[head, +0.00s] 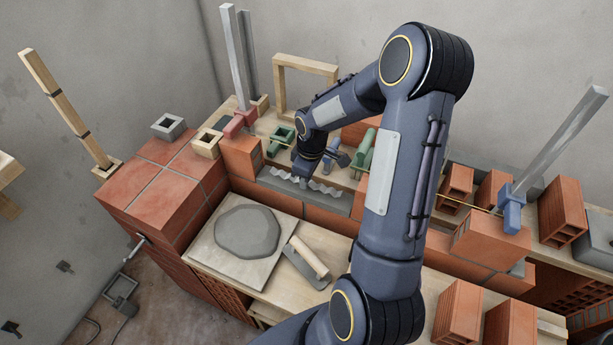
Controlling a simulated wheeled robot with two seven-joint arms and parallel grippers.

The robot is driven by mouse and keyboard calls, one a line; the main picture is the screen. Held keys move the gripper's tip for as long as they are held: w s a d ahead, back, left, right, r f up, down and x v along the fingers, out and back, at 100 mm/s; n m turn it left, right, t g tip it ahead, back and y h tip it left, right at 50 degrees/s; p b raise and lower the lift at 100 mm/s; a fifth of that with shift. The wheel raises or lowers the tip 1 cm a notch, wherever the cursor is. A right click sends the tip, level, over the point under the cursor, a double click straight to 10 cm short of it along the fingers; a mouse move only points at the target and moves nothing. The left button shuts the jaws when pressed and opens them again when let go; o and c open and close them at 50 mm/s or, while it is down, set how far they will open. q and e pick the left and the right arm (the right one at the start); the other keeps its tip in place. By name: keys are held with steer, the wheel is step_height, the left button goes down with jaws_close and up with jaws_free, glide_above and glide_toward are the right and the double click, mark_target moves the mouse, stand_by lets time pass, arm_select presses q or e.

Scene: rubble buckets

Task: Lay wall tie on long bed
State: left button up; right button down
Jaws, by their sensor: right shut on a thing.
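The wall tie (325,190) is a wavy grey metal strip in the middle of the head view. My right gripper (302,179) is shut on it near its middle, reaching down from above. The tie lies lengthwise over the long bed (279,187), a grey mortar strip on top of the low brick wall. The tie is at or very close to the bed's surface; I cannot tell whether it touches. My right forearm and wrist hide part of the wall behind. My left gripper is not in view.
A yellow string line (450,199) runs along the wall between a red clamp (240,122) and a blue clamp (511,207). Green tools (363,150) stand behind the bed. A mortar board (201,255) and a trowel (308,259) lie in front. Loose bricks (457,313) stand at right.

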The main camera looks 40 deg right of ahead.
steer(key=shift+f, duration=0.35)
steer(key=shift+f+b, duration=0.35)
steer(key=shift+b, duration=0.15)
steer(key=c, duration=1.2)
jaws_free()
steer(key=shift+s+d+r+p, duration=0.1)
steer(key=shift+s+r+p, duration=0.15)
steer(key=shift+r, duration=1.7)
steer(key=shift+s+d+r+p, duration=0.1)
steer(key=shift+r+p, duration=0.1)
steer(key=shift+r, duration=1.75)
